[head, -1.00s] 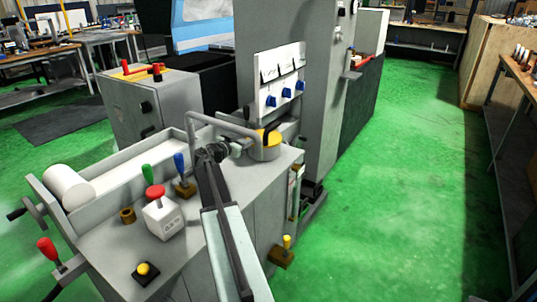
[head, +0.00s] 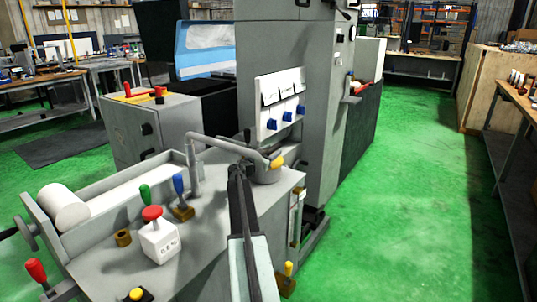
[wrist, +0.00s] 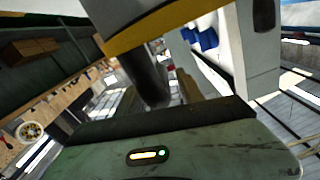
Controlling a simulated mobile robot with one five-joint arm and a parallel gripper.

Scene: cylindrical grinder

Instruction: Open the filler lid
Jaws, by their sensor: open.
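The filler pot (head: 267,174) is a short grey cylinder at the back right of the machine's top. In the head view, a patch of the yellow lid (head: 277,160) shows at its upper right; the rest is not clear behind the bent grey pipe. My gripper (head: 246,161) is open, just left of the pot and near its top. Its fingers are small, dark and partly hidden. In the wrist view, a yellow band (wrist: 150,27) with a grey face runs close above my gripper. I cannot tell whether it touches, or how far the lid is raised.
The bent grey pipe (head: 220,141) arches over the top beside my gripper. A white panel with blue knobs (head: 287,116) stands behind the pot. A box with a red button (head: 159,241) and several levers stand at the left. Green floor on the right is clear.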

